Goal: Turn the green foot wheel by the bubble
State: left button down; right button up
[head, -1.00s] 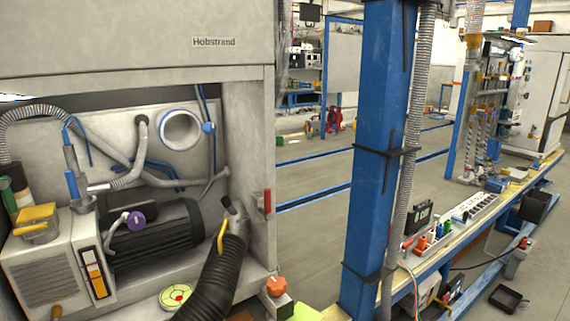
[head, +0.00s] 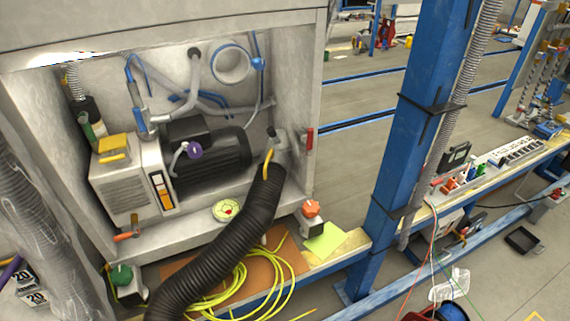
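A green wheel (head: 121,275) on a small white-and-dark foot sits at the lower left, in front of the open cabinet's left corner. A similar orange wheel (head: 311,208) sits at the cabinet's front right corner. A round yellow-green dial with a red mark (head: 226,211), possibly the bubble level, lies on the cabinet floor near its front edge. Its bubble is too small to make out. Neither of my grippers is in view.
A thick black corrugated hose (head: 225,245) runs from the cabinet down between the green and orange wheels. A yellow coiled cable (head: 285,275) lies on the bench beside it. A black motor (head: 215,160) fills the cabinet. A blue post (head: 410,150) stands to the right.

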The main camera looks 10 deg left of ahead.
aim_at(122, 276)
jog(key=u, duration=1.7)
